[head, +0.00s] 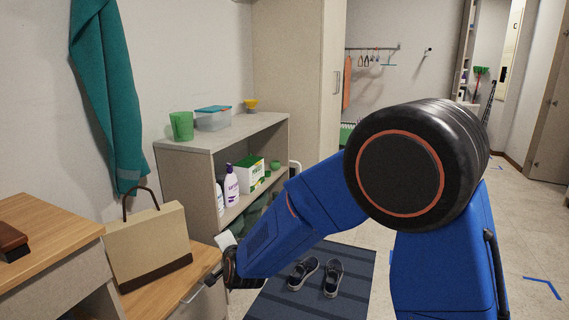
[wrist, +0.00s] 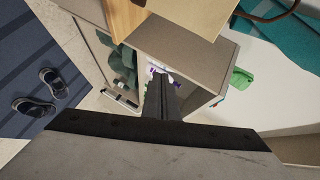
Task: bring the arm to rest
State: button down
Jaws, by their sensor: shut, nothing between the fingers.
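My arm reaches across the head view from the lower right, bent at a large black joint. Its far end is low in the picture, beside the wooden drawer unit (head: 205,262) and in front of the open shelf unit (head: 200,160). In the wrist view my gripper (wrist: 160,82) points toward the shelf unit (wrist: 190,42). Its fingers are together with nothing between them.
A tan bag (head: 147,245) stands on the drawer unit, close to my wrist. The shelf unit holds a green cup (head: 181,125), a lidded box (head: 213,118) and bottles (head: 231,186). Shoes (head: 333,278) lie on a dark striped mat (head: 357,262). Open floor (head: 525,235) is at right.

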jog(key=s+d+r+n+g+h, duration=0.1)
jog(key=s+d+r+n, duration=0.2)
jog(key=d, duration=0.6)
jog(key=s+d+r+n+g, duration=0.1)
jog(key=s+d+r+g, duration=0.2)
jog(key=d, duration=0.7)
jog(key=s+d+r+n+h, duration=0.15)
jog(key=s+d+r, duration=0.3)
jog(key=d, duration=0.45)
jog(key=s+d+f+n+g+h, duration=0.1)
jog(key=s+d+n+g+h, duration=0.1)
jog(key=s+d, duration=0.8)
jog(key=s+d+f+n+g+h, duration=0.2)
jog(key=s+d, duration=0.8)
jog(key=s, duration=0.7)
jog(key=shift+d+f, duration=0.25)
jog(key=shift+d, duration=0.15)
